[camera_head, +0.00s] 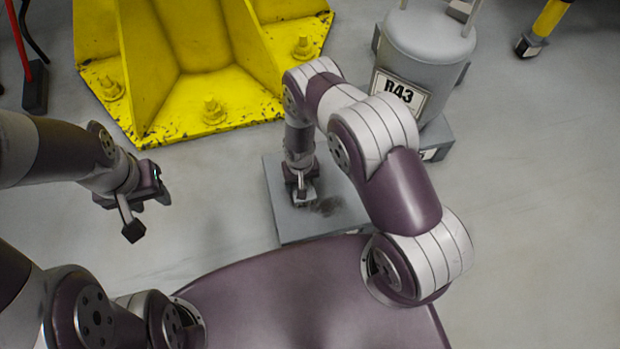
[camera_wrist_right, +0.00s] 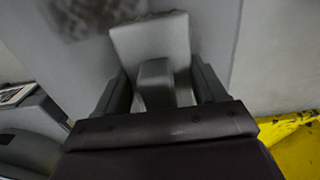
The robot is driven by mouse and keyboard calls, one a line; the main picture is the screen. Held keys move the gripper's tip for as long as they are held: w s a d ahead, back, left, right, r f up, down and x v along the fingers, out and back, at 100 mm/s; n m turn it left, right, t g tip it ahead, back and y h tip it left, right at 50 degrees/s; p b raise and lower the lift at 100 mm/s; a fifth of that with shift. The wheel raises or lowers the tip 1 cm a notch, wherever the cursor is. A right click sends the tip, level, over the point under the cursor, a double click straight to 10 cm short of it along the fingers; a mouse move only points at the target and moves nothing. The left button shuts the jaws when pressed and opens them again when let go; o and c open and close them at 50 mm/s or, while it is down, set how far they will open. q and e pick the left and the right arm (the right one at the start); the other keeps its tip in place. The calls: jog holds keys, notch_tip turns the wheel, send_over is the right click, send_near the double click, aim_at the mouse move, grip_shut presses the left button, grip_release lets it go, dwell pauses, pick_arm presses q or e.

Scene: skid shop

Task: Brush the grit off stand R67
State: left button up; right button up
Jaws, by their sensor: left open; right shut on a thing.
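A flat grey stand (camera_head: 300,228) lies on the floor in front of me; no R67 label is readable on it. A dark patch of grit (camera_head: 327,207) is on its top, and it also shows at the upper left of the right wrist view (camera_wrist_right: 95,16). My right gripper (camera_head: 302,190) is over the stand, left of the grit. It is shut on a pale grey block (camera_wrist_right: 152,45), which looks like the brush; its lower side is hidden. I cannot tell whether it touches the stand. My left gripper (camera_head: 146,212) is open and empty, left of the stand.
A grey canister (camera_head: 430,45) with an R43 plate (camera_head: 398,92) stands on another base behind, to the right. A yellow bolted steel bracket (camera_head: 190,85) stands behind the stand. Floor left of the stand is clear.

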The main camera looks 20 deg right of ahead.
aim_at(312, 191)
jog(key=shift+a, duration=0.7)
jog(key=shift+w+a+f+b, duration=0.15)
jog(key=shift+a+b, duration=0.35)
jog(key=shift+a, duration=1.3)
jog(key=shift+s+p, duration=0.45)
jog(key=shift+s, duration=0.05)
jog(key=shift+s+r+p, duration=0.2)
jog(key=shift+s+p, duration=0.45)
jog(key=shift+s, duration=0.55)
jog(key=shift+d+p, duration=0.4)
jog(key=shift+d, duration=1.1)
jog(key=shift+s+d+f, duration=0.1)
jog(key=shift+s+d, duration=0.05)
jog(key=shift+d, duration=2)
jog(key=shift+s+d+p, duration=0.1)
jog(key=shift+d+p, duration=0.3)
jog(key=shift+d, duration=1.15)
jog(key=shift+s+d, duration=0.1)
jog(key=shift+d, duration=2.05)
jog(key=shift+s, duration=0.45)
jog(key=shift+s+p, duration=0.65)
jog(key=shift+s, duration=0.55)
jog(key=shift+w+a, duration=0.15)
jog(key=shift+a, duration=1.75)
jog(key=shift+w+a, duration=0.2)
jog(key=shift+a, duration=3.55)
jog(key=shift+w+a+b, duration=0.15)
jog(key=shift+a+b, duration=0.55)
jog(key=shift+a, duration=1.2)
jog(key=shift+f, duration=0.1)
